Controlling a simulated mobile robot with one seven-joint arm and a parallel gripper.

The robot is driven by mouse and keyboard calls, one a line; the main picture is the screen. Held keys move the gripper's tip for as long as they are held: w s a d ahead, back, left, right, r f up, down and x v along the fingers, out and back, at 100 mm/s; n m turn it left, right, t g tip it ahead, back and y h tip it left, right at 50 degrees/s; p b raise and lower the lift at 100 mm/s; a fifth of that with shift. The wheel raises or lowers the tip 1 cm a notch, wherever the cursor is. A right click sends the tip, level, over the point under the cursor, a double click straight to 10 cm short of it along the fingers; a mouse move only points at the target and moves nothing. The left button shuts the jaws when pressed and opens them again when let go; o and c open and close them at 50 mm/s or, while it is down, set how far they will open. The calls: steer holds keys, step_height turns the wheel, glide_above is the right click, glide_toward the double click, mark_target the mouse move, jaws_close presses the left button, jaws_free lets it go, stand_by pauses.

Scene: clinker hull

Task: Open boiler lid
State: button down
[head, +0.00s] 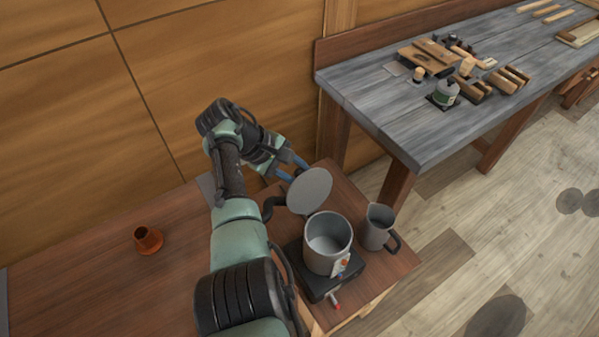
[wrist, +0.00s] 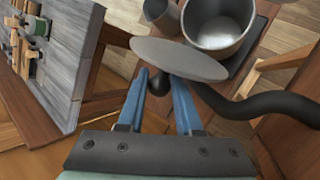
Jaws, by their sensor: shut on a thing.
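The boiler is a grey metal pot (head: 328,258) on a dark base (head: 315,283); its top is uncovered and its pale inside shows. It also shows at the top of the wrist view (wrist: 218,28). The round grey lid (head: 311,191) stands steeply tilted behind the pot's rim; in the wrist view the lid (wrist: 180,58) is seen nearly edge-on. My gripper (head: 291,168) is behind the lid. In the wrist view, my gripper's blue fingers (wrist: 160,88) are shut on the lid's black knob (wrist: 159,83). Whether the lid touches the rim is hidden.
A grey jug (head: 376,229) stands close to the right of the boiler. A black curved tube (wrist: 255,106) runs beside the lid. A small orange-brown pot (head: 148,239) sits at left on the wooden counter (head: 85,270). A grey workbench (head: 400,120) with tools stands behind.

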steer(key=c, duration=0.6)
jaws_free()
steer(key=shift+f, duration=0.1)
steer(key=b+v, duration=0.1)
steer(key=v, duration=1.2)
steer(key=shift+d+b, duration=0.1)
steer(key=shift+b, duration=0.25)
